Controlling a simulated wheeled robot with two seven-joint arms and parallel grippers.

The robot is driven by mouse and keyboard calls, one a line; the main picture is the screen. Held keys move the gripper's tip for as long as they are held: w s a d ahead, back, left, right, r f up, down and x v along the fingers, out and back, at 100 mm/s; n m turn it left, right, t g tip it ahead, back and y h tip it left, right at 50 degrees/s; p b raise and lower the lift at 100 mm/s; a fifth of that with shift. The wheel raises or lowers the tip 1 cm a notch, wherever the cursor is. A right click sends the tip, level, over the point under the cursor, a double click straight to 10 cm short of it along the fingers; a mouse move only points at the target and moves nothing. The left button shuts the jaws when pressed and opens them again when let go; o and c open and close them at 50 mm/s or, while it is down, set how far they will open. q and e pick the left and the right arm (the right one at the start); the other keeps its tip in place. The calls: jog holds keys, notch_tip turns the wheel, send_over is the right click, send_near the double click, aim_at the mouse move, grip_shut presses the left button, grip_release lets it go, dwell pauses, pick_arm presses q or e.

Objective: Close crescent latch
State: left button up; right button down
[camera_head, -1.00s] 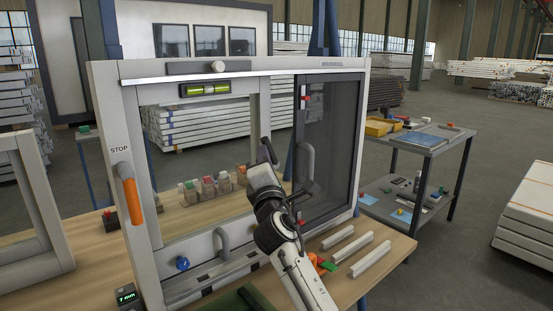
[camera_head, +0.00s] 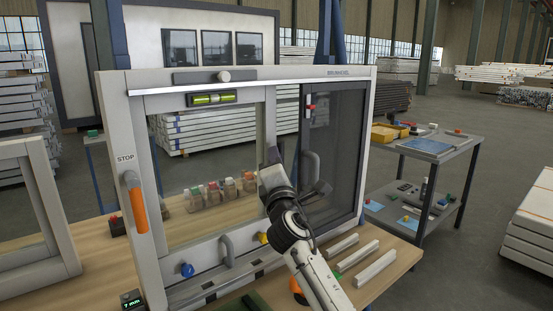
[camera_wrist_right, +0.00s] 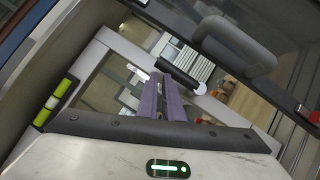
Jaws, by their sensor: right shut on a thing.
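The window unit (camera_head: 115,200) stands upright on the bench, with a grey handle (camera_head: 226,250) on its lower rail and a dark mesh panel (camera_head: 345,150) on the right. My right gripper (camera_head: 271,160) is at the upright stile between clear pane and mesh panel. In the right wrist view its two purple fingers (camera_wrist_right: 165,98) are close together, with their tips at the crescent latch's dark lever (camera_wrist_right: 180,73), which has a pale round end. The gripper is shut on this lever. In the head view the gripper mostly hides the latch. My left gripper is out of view.
A dark pull handle (camera_head: 310,170) stands just right of the gripper; it also shows close by in the wrist view (camera_wrist_right: 235,45). A spirit level (camera_head: 212,98), an orange handle (camera_head: 136,205) and blue knob (camera_head: 187,269) sit on the unit. White bars (camera_head: 352,255) lie on the bench at right.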

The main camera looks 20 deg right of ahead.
jog(key=shift+r, duration=0.7)
jog(key=s+a+f, duration=0.1)
jog(key=s+a, duration=0.4)
jog(key=s, duration=0.7)
jog(key=shift+a+f, duration=0.15)
jog(key=shift+f, duration=0.1)
